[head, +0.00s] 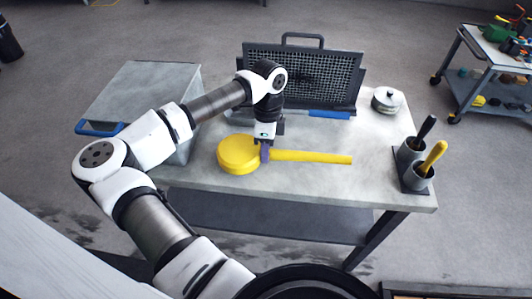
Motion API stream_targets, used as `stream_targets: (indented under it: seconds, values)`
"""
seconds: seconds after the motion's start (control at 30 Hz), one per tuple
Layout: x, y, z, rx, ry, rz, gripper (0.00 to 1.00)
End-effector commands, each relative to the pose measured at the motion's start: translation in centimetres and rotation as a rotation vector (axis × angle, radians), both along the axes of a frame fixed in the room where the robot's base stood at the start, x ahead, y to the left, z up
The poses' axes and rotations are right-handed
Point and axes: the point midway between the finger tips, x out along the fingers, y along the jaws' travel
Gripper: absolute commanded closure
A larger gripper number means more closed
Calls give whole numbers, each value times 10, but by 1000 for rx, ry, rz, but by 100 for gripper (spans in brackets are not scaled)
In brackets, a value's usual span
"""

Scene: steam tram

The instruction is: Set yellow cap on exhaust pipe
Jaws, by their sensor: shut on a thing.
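The yellow cap (237,154) is a round, thick disc with a long yellow handle (312,157) stretching to the right. It lies at the front middle of the grey worktable, or just above it; I cannot tell which. My gripper (264,152) points down from above and is shut on the cap where the handle meets the disc. The gripper hides part of that join. I cannot make out an exhaust pipe in this view.
Behind the cap stands a dark mesh panel (300,75) with a blue-handled tool (329,114) before it. A lidded pot (387,100) and a holder with two cups (413,167) stand right. A grey box (140,90) is left. A tool cart (490,75) stands far right.

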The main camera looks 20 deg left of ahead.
Motion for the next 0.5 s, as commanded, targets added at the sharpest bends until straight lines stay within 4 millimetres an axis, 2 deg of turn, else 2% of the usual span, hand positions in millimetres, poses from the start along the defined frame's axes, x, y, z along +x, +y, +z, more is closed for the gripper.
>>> stream_targets:
  seconds: [0.2, 0.5]
  values:
    - [0, -1, -28, -2, 0, 0, 100]
    - [0, 0, -32, 0, 0, -1, 100]
